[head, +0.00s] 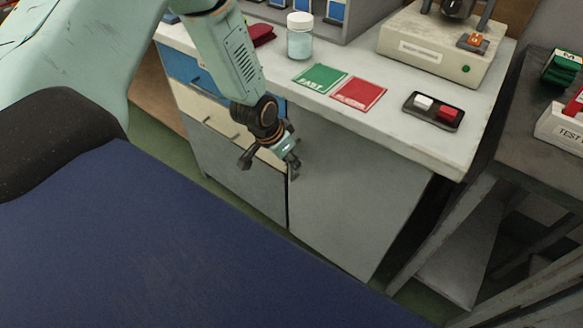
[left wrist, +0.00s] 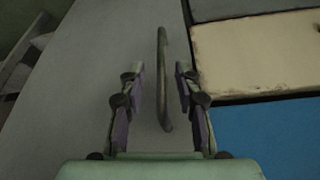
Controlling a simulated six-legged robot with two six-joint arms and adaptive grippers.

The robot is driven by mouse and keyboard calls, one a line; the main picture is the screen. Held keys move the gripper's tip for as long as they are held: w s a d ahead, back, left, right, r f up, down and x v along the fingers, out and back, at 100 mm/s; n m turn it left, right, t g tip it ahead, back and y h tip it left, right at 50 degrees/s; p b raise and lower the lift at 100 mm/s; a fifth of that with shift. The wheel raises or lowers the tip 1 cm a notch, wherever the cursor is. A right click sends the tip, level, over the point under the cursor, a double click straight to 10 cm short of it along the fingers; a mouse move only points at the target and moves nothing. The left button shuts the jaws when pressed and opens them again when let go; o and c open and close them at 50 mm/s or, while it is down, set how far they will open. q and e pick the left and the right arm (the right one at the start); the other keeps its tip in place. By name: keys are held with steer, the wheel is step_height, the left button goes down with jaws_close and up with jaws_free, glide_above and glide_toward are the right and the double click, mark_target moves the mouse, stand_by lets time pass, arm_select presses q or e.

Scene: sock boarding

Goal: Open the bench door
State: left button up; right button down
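The bench door (head: 345,195) is a plain grey panel on the front of the bench, right of the drawers. It looks shut. It fills the left and middle of the left wrist view (left wrist: 80,90). Its handle (left wrist: 164,55) is a thin curved bar there. My left gripper (head: 291,164) is at the upper left part of the door. Its two fingers (left wrist: 160,80) are open on either side of the handle, with a visible gap on both sides. In the head view the gripper mostly hides the handle. My right gripper is not in view.
A blue drawer (head: 180,66), a cream drawer (head: 208,118) and a grey front (head: 245,180) are left of the door. The worktop (head: 400,145) carries a jar (head: 300,40), green and red cards and a switch box (head: 433,110). A dark table (head: 520,130) stands at right.

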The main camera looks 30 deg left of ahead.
arm_select(q)
steer(key=shift+b+x, duration=0.55)
steer(key=shift+x, duration=0.4)
steer(key=shift+w+f, duration=0.2)
steer(key=shift+f, duration=0.15)
steer(key=shift+b, duration=0.3)
steer(key=shift+s+r, duration=0.1)
steer(key=shift+c, duration=0.6)
jaws_close()
